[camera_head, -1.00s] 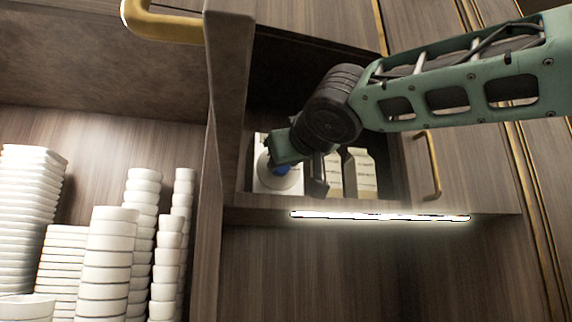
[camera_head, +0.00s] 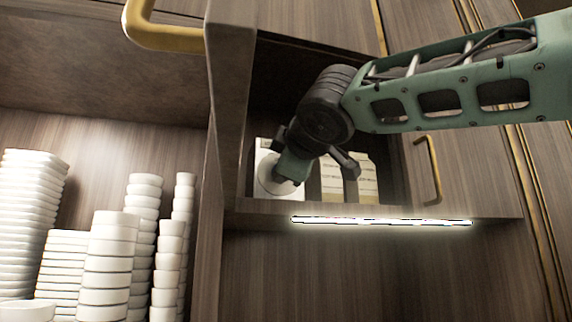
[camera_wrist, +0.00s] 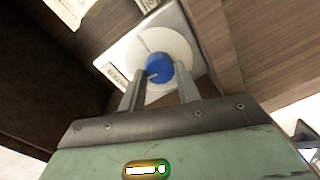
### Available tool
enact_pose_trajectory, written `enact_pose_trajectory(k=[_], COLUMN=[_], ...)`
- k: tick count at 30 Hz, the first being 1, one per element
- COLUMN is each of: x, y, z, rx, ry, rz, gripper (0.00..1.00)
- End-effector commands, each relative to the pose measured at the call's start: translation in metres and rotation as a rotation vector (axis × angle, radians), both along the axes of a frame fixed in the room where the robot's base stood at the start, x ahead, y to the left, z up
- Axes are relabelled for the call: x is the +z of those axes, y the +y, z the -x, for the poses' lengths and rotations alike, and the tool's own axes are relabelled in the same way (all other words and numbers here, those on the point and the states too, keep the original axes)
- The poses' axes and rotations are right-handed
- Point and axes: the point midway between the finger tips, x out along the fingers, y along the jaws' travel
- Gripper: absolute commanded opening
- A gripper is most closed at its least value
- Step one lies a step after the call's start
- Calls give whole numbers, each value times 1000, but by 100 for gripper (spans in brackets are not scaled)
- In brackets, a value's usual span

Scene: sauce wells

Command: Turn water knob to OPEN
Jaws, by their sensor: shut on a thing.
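The water knob (camera_wrist: 159,68) is blue and sits in the middle of a round pale dial (camera_wrist: 150,42) on a white box (camera_wrist: 115,53). A small white pointer mark shows on the knob's lower left, and a dark-printed label is at the box's left edge. My gripper (camera_wrist: 160,73) has one finger on each side of the knob and is shut on it. In the head view, the white box (camera_head: 264,159) stands in the open cabinet at its left side. My gripper (camera_head: 287,178) covers the knob there.
Two cartons (camera_head: 363,178) stand right of the box inside the cabinet. The cabinet's left wall (camera_head: 229,75) is close to my gripper. A lit strip (camera_head: 380,220) runs under the shelf edge. Stacks of white bowls (camera_head: 110,255) fill the left side.

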Motion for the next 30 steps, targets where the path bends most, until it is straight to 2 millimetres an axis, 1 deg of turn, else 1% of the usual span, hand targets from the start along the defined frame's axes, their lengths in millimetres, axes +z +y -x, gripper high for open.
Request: enact_pose_trajectory(k=[6, 12, 27, 28, 29, 30], x=[-1, -1, -2, -2, -1, -1], y=[1, 1, 1, 1, 1, 1], z=[0, 0, 0, 0, 0, 0], rx=[0, 1, 2, 2, 2, 2], ry=[-28, -41, -45, -45, -46, -46], rz=[104, 152, 166, 166, 166, 166], gripper=[10, 10, 10, 41, 49, 54])
